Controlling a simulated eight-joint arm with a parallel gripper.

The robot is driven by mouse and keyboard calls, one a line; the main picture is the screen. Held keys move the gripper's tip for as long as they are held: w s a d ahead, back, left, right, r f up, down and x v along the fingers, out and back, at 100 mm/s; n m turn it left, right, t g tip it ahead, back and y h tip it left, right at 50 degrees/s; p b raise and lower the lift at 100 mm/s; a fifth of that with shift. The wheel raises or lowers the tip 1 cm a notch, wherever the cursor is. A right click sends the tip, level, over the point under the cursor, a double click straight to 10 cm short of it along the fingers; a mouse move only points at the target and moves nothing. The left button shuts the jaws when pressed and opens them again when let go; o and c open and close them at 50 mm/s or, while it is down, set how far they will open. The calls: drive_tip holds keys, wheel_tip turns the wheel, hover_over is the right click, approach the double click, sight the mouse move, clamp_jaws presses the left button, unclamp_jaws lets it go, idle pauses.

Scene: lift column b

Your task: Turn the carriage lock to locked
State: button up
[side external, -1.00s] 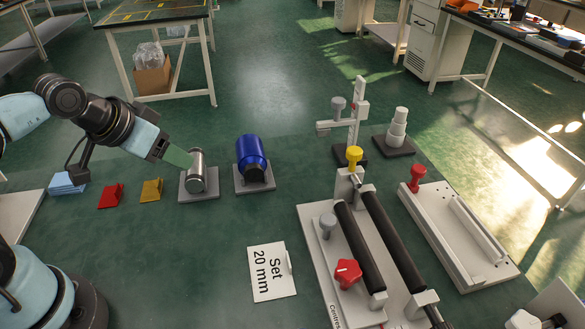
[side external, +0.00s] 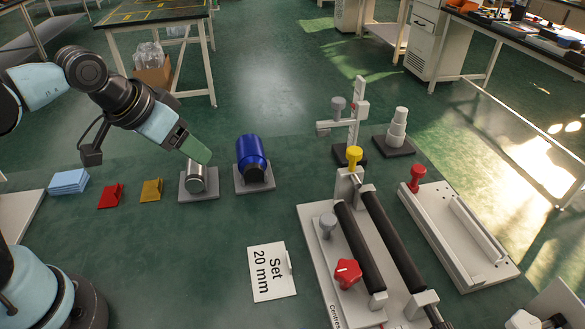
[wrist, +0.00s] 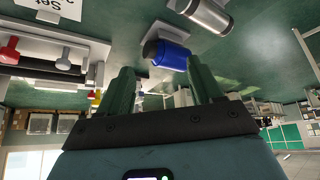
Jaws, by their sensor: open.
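My gripper (side external: 198,150) is open and empty. In the side view it hangs above and partly in front of the silver cylinder, left of the blue cylinder. In the wrist view its two green fingers (wrist: 159,66) stand apart with nothing between them. The bench fixture (side external: 310,225) with two black rails lies to the right, well apart from my gripper. It carries a red lobed knob (side external: 347,273) with a white mark, a grey knob (side external: 327,222) and a yellow knob (side external: 354,154). No readable label shows which is the carriage lock.
A gauge stand (side external: 359,100) is behind. Green surface lies free in front of the cylinders.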

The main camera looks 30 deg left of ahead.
drive_tip(key=w+d+r+m+g, duration=0.1)
drive_tip(key=w+d+r, duration=0.15)
drive_tip(key=d, duration=0.35)
drive_tip(key=m+g, duration=0.5)
hover_over(348, 269)
drive_tip(key=shift+y, duration=0.3)
wheel_tip(348, 269, down, 12)
drive_tip(key=shift+r, duration=0.1)
